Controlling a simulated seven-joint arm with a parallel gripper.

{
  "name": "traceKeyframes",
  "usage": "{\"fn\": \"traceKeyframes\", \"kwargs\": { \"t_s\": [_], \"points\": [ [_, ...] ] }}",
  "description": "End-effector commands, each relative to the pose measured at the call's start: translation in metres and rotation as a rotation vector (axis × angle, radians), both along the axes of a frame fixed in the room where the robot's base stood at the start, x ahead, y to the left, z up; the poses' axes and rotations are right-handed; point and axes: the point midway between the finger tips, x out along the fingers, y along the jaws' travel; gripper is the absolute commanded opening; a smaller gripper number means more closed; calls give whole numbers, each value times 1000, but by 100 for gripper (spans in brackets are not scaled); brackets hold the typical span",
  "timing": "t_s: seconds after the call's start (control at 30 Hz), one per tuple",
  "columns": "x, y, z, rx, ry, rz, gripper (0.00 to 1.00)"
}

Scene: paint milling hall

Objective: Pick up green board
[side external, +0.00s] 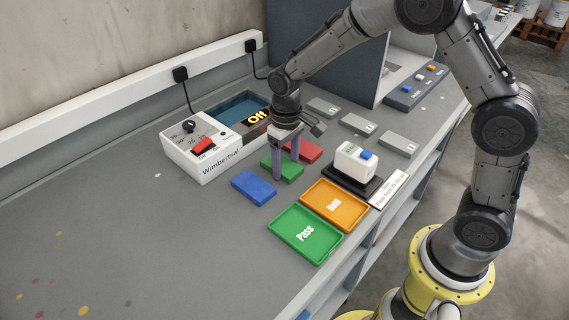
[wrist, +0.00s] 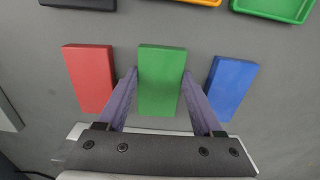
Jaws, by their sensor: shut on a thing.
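The green board (side external: 291,169) lies on the grey bench between a red board (side external: 304,151) and a blue board (side external: 254,187). In the wrist view the green board (wrist: 161,80) is in the middle, with the red board (wrist: 90,78) to its left and the blue board (wrist: 230,88) to its right. My gripper (side external: 284,168) points down at the green board. In the wrist view its two purple fingers (wrist: 161,88) are on either side of the green board, shut on it. I cannot tell whether the board is off the bench.
A green Pass tray (side external: 277,239) and an orange Hold tray (side external: 318,216) lie toward the bench's front edge. A white device (side external: 338,164) stands on a black base behind them. A Wimbertsal box (side external: 181,155) is at the left. The bench's left part is clear.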

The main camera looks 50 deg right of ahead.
Motion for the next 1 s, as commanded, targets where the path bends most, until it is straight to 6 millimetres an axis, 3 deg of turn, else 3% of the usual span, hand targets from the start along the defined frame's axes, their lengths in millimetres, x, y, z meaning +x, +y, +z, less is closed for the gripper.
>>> {"fn": "traceKeyframes", "kwargs": {
  "t_s": [0.27, 0.57, 0.8, 1.0],
  "points": [
    [1, 0, 31, 0, -7, 0, 12],
    [-53, -6, 94, 1, -8, 0, 12],
    [-104, -11, 113, 0, -3, 0, 12],
    [-129, -14, 124, 0, -3, 0, 12]
  ]
}}
